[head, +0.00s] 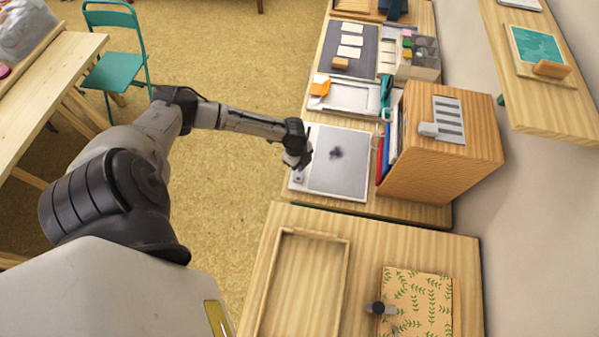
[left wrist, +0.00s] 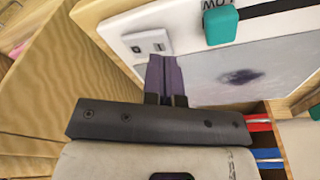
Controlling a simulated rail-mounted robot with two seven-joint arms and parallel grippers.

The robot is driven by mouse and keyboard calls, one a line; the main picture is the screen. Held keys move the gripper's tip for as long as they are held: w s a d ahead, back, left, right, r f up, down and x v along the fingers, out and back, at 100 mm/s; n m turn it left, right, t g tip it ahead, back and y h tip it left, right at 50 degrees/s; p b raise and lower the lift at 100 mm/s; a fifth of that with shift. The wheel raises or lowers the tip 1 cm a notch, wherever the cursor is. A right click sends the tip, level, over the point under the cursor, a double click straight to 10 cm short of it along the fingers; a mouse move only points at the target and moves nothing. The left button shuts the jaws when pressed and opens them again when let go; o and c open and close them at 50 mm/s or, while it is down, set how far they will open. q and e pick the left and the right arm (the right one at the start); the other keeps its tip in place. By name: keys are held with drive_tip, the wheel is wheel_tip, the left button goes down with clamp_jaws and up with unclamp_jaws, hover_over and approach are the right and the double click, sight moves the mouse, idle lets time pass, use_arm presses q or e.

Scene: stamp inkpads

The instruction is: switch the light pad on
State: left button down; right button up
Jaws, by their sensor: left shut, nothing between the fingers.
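The light pad (head: 345,172) lies flat on the far table, a grey panel in a white frame with a dark smudge on it. It also shows in the left wrist view (left wrist: 205,85). A small switch plate (left wrist: 148,43) sits on its white border, and a teal slider knob (left wrist: 221,26) sits in a dark slot beside printed letters. My left gripper (head: 304,163) is over the pad's left border. Its fingers (left wrist: 161,60) are shut and empty, with tips close to the switch plate; I cannot tell whether they touch. The panel looks dull grey. My right gripper is out of view.
A wooden cabinet (head: 440,145) stands right of the pad, with red and blue items beside it. A white tray (head: 355,97) lies behind the pad. An empty wooden tray (head: 295,300) and a leaf-patterned box (head: 425,300) are on the nearer table.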

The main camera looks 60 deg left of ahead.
use_arm(q)
drive_tip(key=shift+f, duration=0.2)
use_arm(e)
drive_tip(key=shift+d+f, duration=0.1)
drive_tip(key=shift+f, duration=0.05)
use_arm(q)
drive_tip(key=shift+f+b, duration=0.65)
drive_tip(key=shift+f, duration=0.25)
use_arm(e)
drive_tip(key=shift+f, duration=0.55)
use_arm(q)
drive_tip(key=shift+r+p, duration=0.4)
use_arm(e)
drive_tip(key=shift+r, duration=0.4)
use_arm(q)
wheel_tip(320, 180, up, 6)
drive_tip(key=p, duration=0.6)
drive_tip(key=shift+r, duration=0.15)
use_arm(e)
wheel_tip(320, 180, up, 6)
